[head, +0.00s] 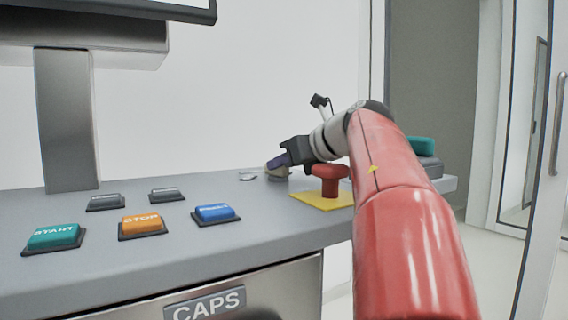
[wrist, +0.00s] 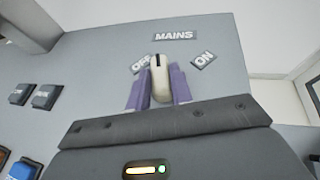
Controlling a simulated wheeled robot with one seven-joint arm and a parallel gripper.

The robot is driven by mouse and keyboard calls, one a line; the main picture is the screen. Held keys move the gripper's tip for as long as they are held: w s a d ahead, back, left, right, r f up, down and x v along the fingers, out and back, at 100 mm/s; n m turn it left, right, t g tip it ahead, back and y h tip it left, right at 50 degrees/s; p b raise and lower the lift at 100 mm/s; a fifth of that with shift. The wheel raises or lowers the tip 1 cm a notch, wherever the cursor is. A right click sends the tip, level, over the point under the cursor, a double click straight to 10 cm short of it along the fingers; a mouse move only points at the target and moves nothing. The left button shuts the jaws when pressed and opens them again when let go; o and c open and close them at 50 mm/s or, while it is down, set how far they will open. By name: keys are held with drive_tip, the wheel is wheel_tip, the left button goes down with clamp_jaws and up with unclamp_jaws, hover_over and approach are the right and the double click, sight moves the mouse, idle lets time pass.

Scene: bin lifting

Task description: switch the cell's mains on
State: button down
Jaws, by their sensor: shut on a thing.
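The mains switch is a cream knob (wrist: 160,82) with a dark pointer line, on the grey console top. In the wrist view the line points up the picture, just right of the OFF label (wrist: 139,64), which the knob partly covers. The ON label (wrist: 203,60) is to the right and the MAINS label (wrist: 175,36) is above. My gripper (wrist: 159,88) has its purple fingers shut on the knob, one on each side. In the head view my gripper (head: 283,161) is at the console's back, over the knob (head: 277,174).
A red mushroom button (head: 330,178) on a yellow plate (head: 318,200) stands close beside my arm. START (head: 54,236), STOP (head: 141,224) and blue (head: 214,213) buttons are at the front left. A monitor stand (head: 66,120) rises at the left.

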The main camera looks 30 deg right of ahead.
drive_tip(key=c, duration=1.2)
unclamp_jaws()
drive_tip(key=shift+c, duration=0.2)
